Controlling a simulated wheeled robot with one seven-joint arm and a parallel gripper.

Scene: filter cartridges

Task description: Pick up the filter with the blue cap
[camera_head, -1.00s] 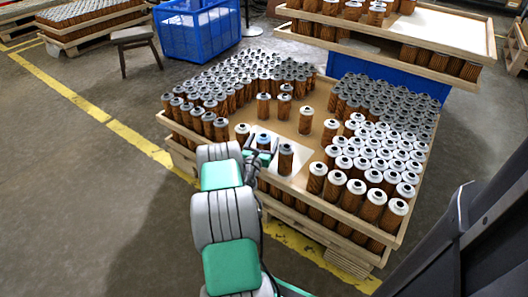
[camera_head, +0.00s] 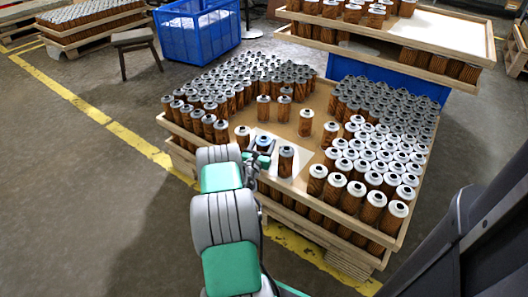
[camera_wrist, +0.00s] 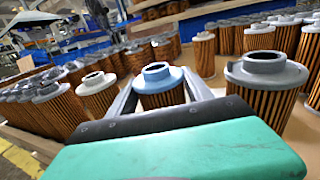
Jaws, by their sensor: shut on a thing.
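The filter with the blue cap (camera_wrist: 158,78) stands between the two fingers of my gripper (camera_wrist: 160,95) in the wrist view. Its cap is light blue and its pleated body is orange-brown; its lower part is hidden by my gripper. In the head view the blue cap (camera_head: 263,142) shows just beyond the end of my arm, on the near part of the pallet. My gripper (camera_head: 262,158) is shut on this filter, with a finger along each side. I cannot tell whether the filter's base touches the surface below.
A grey-capped filter (camera_head: 286,160) stands close on the right, and another (camera_head: 242,136) on the left. Dense rows of filters fill both sides of the wooden pallet (camera_head: 338,232). A blue crate (camera_head: 198,38) stands at the back. Bare board lies in the pallet's middle.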

